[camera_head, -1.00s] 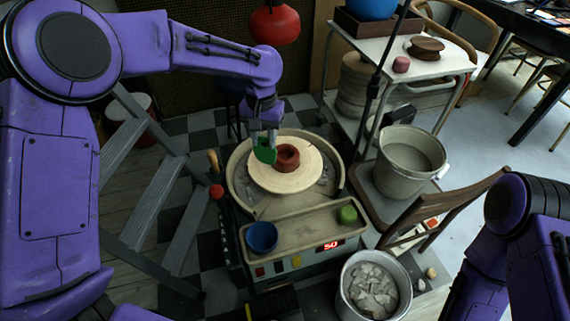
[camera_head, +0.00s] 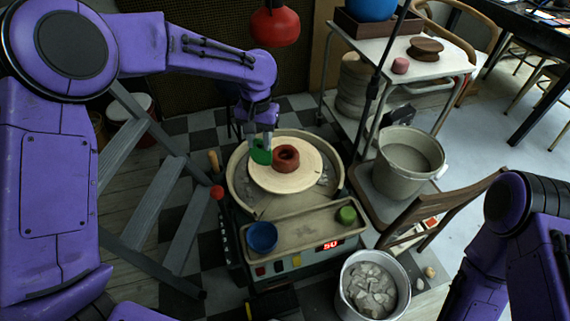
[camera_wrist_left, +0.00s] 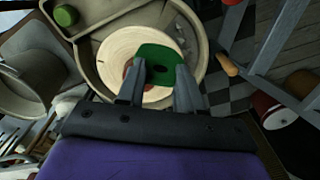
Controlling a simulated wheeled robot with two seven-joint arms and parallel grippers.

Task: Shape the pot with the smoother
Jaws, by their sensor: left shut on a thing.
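The pot (camera_head: 285,157) is a low red-brown clay ring on the round cream wheel head (camera_head: 300,181) of the pottery wheel. My left gripper (camera_head: 262,143) is shut on the green smoother (camera_head: 260,155) and holds it upright at the pot's left side. The two look close together, with a narrow gap in the head view. In the left wrist view the smoother (camera_wrist_left: 158,66) shows between the fingers of the gripper (camera_wrist_left: 158,84) and hides most of the pot (camera_wrist_left: 128,68). My right gripper is out of view; only part of that arm shows at the right.
The wheel's tray holds a blue bowl (camera_head: 262,237) and a green piece (camera_head: 346,215). A grey bucket (camera_head: 405,165), a wooden chair (camera_head: 440,215) and a bucket of scraps (camera_head: 372,290) stand to the right. A grey stepladder (camera_head: 160,190) stands on the left.

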